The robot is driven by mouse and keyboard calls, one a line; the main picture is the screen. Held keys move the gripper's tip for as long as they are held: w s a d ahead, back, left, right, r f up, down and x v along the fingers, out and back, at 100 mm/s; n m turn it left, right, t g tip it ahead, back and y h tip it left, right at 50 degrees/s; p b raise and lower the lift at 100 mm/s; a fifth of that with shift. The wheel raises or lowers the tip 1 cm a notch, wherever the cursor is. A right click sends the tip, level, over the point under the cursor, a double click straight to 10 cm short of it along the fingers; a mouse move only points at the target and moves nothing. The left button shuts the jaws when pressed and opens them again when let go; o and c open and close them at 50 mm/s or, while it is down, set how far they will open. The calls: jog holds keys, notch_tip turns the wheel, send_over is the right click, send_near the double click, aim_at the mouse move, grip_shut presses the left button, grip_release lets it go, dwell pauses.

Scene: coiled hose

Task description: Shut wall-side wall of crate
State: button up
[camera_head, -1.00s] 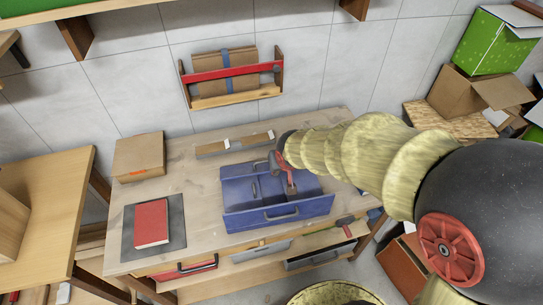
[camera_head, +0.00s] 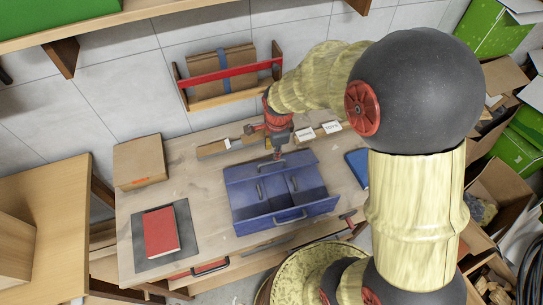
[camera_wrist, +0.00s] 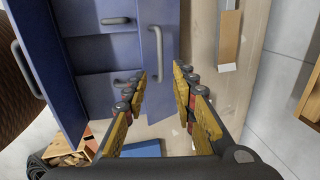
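The blue crate (camera_head: 237,196) sits on the workbench with handles on its walls. Its wall-side wall (camera_head: 255,172) runs along the back and carries a handle. In the wrist view this wall (camera_wrist: 168,20) stands at the crate's right, with a grey handle. The front wall (camera_head: 318,210) leans outward. Two panels with handles (camera_head: 276,190) lie inside the crate. My gripper (camera_head: 277,156) is just above the wall-side wall, pointing down. In the wrist view my gripper (camera_wrist: 161,73) is open and empty, its fingers apart over that wall's handle region. Whether they touch it I cannot tell.
Behind the crate lie small wooden pieces with white labels (camera_head: 316,133), and a rack with a red bar (camera_head: 236,71) hangs on the wall. A blue book (camera_head: 355,166) is to the right. A cardboard box (camera_head: 140,160) and a red book (camera_head: 160,232) are at left.

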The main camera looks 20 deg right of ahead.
aim_at(273, 162)
jog(key=f, duration=0.2)
jog(key=w+f+b, duration=0.1)
jog(key=f, duration=0.4)
jog(key=shift+w+f, duration=0.2)
jog(key=shift+f, duration=0.2)
jog(key=c, duration=0.3)
jog(key=c, duration=0.4)
jog(key=shift+b, duration=0.3)
grip_shut()
